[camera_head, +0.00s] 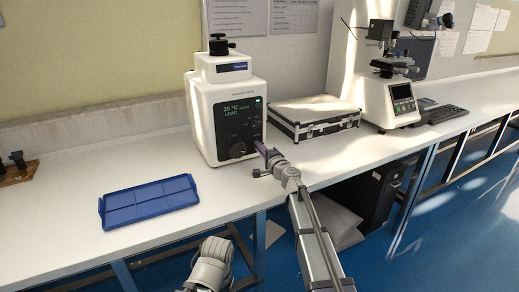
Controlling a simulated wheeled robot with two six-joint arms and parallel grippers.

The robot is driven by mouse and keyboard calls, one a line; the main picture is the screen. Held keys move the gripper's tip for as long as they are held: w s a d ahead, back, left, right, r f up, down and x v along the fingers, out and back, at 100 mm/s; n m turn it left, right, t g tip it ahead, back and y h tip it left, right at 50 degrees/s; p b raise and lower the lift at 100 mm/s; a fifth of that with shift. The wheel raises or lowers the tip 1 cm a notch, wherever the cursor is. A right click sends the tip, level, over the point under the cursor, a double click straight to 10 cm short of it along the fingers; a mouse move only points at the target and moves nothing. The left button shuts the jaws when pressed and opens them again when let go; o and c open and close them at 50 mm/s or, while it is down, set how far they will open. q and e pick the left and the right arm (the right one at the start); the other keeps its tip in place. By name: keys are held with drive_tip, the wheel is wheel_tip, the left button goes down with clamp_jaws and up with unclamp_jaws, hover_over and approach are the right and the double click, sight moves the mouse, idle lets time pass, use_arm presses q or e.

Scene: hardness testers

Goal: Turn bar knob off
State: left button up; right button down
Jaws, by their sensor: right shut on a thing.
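The white hardness tester (205,120) stands at the back of the bench, with a lit green display (236,109) and small controls on its dark front panel. A round dark dial (238,150) shows low on the panel. My right gripper (263,149) reaches in from the lower right to the panel's lower right side. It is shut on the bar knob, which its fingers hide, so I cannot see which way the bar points. A grey part of my left arm shows at the bottom, but its gripper fingers are not in view.
A blue divided tray (150,218) lies at the front left of the bench. A silver-edged case (313,130) lies right of the tester, with another tester (403,101) and a keyboard (445,113) beyond.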

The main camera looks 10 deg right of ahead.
drive_tip(key=c, duration=0.8)
unclamp_jaws()
drive_tip(key=shift+c, duration=0.2)
drive_tip(key=v, duration=0.8)
